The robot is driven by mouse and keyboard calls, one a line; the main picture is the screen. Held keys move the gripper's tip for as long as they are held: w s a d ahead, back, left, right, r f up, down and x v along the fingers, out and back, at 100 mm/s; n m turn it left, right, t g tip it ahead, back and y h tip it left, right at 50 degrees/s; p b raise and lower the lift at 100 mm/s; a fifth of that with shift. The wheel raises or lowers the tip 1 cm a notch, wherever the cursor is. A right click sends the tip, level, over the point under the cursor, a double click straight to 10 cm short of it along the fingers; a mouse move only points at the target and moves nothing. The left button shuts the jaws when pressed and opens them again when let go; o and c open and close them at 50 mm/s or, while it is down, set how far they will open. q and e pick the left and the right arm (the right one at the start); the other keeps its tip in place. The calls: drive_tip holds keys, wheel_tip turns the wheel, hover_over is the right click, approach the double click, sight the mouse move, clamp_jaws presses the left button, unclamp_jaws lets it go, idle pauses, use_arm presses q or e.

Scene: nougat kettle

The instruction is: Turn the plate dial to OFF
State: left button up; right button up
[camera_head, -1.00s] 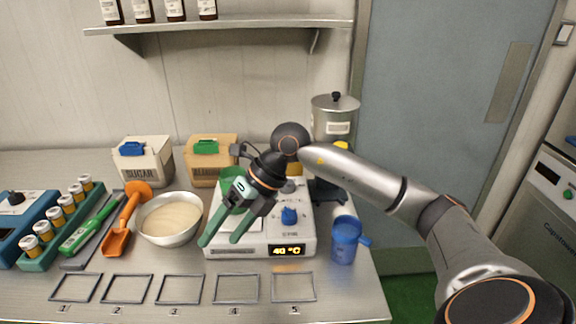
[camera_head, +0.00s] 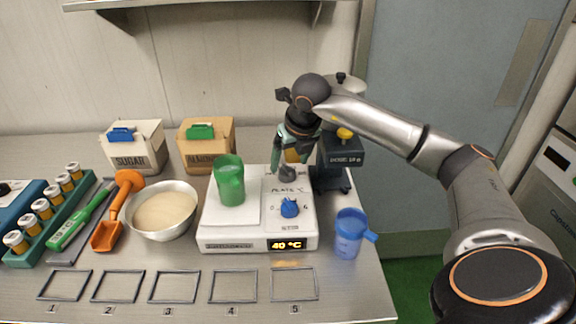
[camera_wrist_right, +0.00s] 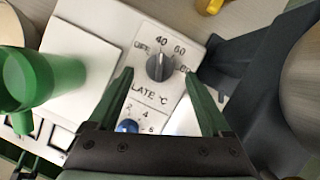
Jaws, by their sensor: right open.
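The plate dial (camera_wrist_right: 160,67) is a grey knob with OFF, 40, 60 and 80 printed around it and PLATE °C below. Its ridge stands roughly upright in the wrist view, toward the 40 side; the exact setting is hard to tell. In the head view the plate dial (camera_head: 287,174) sits at the back right of the white hotplate (camera_head: 215,242). My right gripper (camera_wrist_right: 160,74) is open, its green fingers on either side of the dial, apart from it as far as I see. In the head view, my right gripper (camera_head: 290,158) is above the dial. My left gripper is not in view.
A green beaker (camera_head: 230,182) stands on the plate, left of the dial. A blue knob (camera_head: 289,207) and a 40 °C display (camera_head: 286,245) are in front. A dark stand (camera_head: 338,160) is close on the right. A blue jug (camera_head: 349,235) stands front right.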

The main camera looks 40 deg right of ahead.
sight(288, 168)
drive_tip(key=shift+x, duration=1.55)
